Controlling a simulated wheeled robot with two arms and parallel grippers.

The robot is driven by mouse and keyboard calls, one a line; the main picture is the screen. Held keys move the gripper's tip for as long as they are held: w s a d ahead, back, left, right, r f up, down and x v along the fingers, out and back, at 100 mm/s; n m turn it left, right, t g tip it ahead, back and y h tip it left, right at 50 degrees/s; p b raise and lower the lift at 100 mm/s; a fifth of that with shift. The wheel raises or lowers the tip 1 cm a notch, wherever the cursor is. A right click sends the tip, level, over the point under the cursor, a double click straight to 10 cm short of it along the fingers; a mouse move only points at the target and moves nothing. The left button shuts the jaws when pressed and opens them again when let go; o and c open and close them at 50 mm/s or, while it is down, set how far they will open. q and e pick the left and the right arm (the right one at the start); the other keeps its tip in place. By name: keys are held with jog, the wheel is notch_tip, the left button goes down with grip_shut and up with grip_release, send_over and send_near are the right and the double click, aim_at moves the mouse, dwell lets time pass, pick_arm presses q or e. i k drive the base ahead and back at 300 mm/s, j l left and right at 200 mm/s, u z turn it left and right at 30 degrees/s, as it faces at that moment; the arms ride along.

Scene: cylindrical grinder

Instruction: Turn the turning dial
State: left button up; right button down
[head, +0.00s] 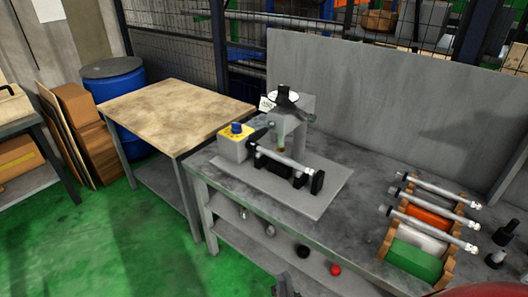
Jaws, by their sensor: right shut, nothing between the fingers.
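The turning dial (236,128) is a blue knob on the yellow top of a small grey box (234,146). The box stands at the left end of the grinder's base plate, on the grey workbench. The cylindrical grinder (286,140) is beside it on the right, with a silver bar held across its front. My right gripper (284,286) shows only as a small dark part at the bottom edge. It is shut and empty, well below and apart from the dial. My left gripper is not in view.
A wooden-topped table (178,112) adjoins the bench on the left, with a blue barrel (117,100) behind it. A rack (416,252) with several silver bars and coloured blocks is on the right of the bench. A grey panel (400,110) rises behind. Green floor at front left is clear.

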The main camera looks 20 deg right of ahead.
aim_at(236, 128)
jog(key=j+z, duration=0.15)
jog(key=z, duration=0.3)
jog(key=j+z, duration=0.15)
jog(key=z, duration=0.25)
jog(key=j+z, duration=0.2)
jog(key=j, duration=0.35)
jog(key=j+z, duration=0.2)
jog(key=j, duration=0.35)
jog(key=k+j+z, duration=0.1)
jog(key=j+z, duration=0.15)
jog(key=j, duration=0.3)
jog(key=j+z, duration=0.1)
jog(key=j, duration=0.4)
jog(key=i+j+z, duration=0.2)
jog(key=i, duration=0.15)
jog(key=i+j, duration=0.1)
jog(key=j, duration=0.3)
jog(key=i+j+z, duration=0.1)
jog(key=j, duration=0.35)
jog(key=i+j, duration=0.1)
jog(key=j, duration=0.35)
jog(key=i+j+z, duration=0.1)
jog(key=j, duration=0.3)
jog(key=i, duration=0.5)
